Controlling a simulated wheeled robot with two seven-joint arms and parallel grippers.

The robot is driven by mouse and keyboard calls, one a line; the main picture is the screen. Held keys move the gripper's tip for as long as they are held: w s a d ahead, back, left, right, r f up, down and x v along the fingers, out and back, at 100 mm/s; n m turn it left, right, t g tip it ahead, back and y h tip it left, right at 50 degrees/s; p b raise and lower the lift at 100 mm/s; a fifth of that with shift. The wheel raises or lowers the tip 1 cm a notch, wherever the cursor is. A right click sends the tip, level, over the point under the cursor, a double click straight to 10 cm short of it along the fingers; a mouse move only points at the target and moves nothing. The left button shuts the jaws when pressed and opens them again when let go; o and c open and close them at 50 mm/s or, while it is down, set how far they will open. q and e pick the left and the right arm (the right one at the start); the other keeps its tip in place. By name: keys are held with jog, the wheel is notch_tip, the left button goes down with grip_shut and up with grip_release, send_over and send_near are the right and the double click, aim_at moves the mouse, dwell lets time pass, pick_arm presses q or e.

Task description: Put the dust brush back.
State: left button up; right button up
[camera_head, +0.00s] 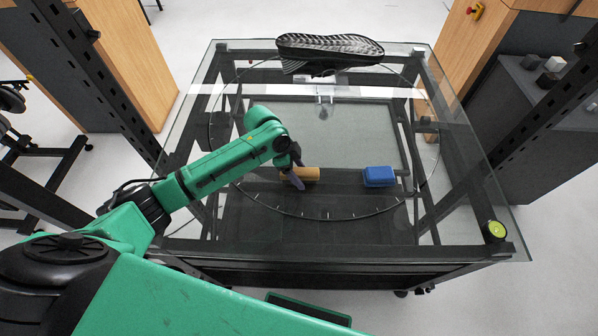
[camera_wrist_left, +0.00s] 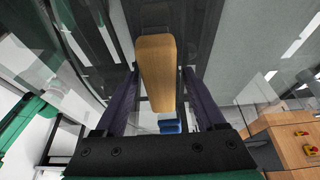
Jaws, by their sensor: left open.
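A tan wooden piece (camera_head: 306,174), which looks like the dust brush, lies on the glass turntable table near its middle. Its bristles cannot be made out. My left gripper (camera_head: 296,180) is at its left end, with a dark finger in front of it. In the left wrist view the wooden piece (camera_wrist_left: 157,75) shows between the two spread fingers of my left gripper (camera_wrist_left: 159,72). The fingers are open with gaps on both sides of the wood. I cannot tell whether they are level with it. My right gripper is out of view.
A blue block (camera_head: 379,177) sits to the right of the wooden piece. A black shoe-sole-like object (camera_head: 329,48) is at the table's far edge. A yellow-green round button (camera_head: 494,231) is at the near right corner. The glass table (camera_head: 455,180) is otherwise largely clear.

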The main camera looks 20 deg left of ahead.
pick_arm(q)
jog(key=b+v, duration=0.1)
jog(key=v, duration=1.1)
